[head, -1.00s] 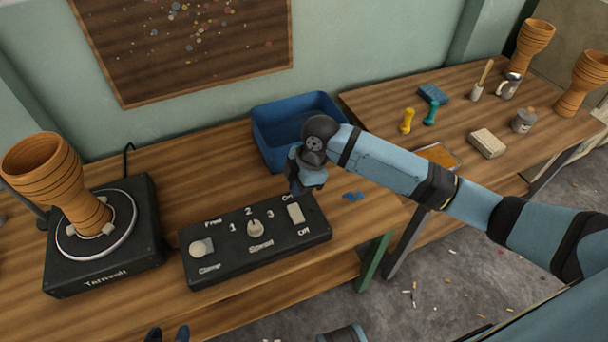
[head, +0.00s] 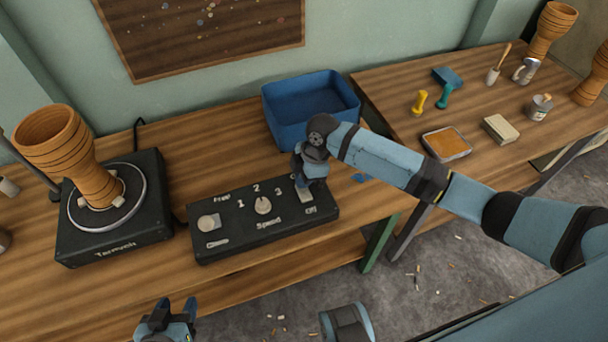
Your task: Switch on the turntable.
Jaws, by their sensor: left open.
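The turntable (head: 75,215) is a black box with a round plate on the left of the bench, bearing a wooden goblet drum (head: 95,185). My left gripper (head: 175,305) is open and empty at the bottom edge, in front of the bench.
A blue bin (head: 283,130) stands behind the panel, close to my right gripper. A small blue item (head: 361,178) lies right of the panel. The right-hand bench (head: 390,90) holds an orange-filled tray (head: 446,144), a sponge-like block (head: 501,129) and more drums. Bench wood before the panel is clear.

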